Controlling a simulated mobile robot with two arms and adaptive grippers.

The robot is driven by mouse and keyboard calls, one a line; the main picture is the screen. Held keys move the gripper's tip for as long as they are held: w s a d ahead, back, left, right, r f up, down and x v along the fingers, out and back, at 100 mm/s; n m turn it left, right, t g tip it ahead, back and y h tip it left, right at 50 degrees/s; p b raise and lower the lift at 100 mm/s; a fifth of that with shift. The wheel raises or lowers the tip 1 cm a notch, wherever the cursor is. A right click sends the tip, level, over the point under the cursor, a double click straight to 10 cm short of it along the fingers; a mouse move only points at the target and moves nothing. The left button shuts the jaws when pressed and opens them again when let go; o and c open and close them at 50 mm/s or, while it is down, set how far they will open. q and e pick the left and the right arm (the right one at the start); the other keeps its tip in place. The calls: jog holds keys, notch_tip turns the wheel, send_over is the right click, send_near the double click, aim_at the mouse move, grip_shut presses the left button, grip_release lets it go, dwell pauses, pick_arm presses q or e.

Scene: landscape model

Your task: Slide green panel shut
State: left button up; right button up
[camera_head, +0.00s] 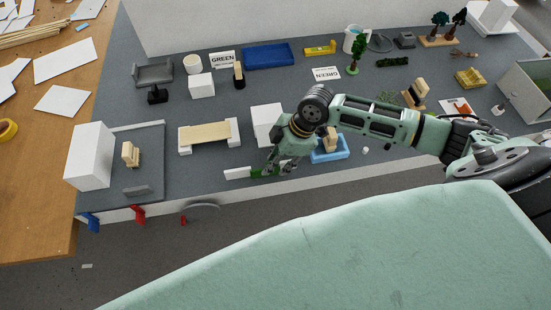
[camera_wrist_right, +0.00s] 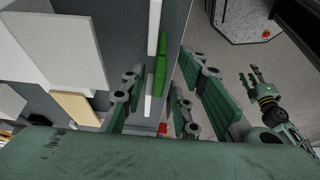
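The green panel (camera_wrist_right: 160,65) is a narrow upright strip at the table's front edge, between white strips (camera_wrist_right: 154,25) in the right wrist view. In the head view a bit of the green panel (camera_head: 256,173) shows beside the white strip, partly hidden by my gripper. My right gripper (camera_head: 272,168) points down at the front edge there. In the wrist view its fingers (camera_wrist_right: 157,98) are apart, on either side of the strip's line. I cannot tell whether they touch it. My left gripper (camera_wrist_right: 248,80) hangs off the table at the right of the wrist view, its fingers apart.
A white block (camera_head: 266,123) stands just behind my right gripper, and a blue tray (camera_head: 330,155) is close on its right. A wooden bridge piece (camera_head: 205,134) lies to the left. The floor in front of the table edge is clear near the gripper.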

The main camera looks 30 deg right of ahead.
pick_arm(q)
jog(key=shift+w, duration=0.6)
pick_arm(e)
jog(key=v, duration=1.2)
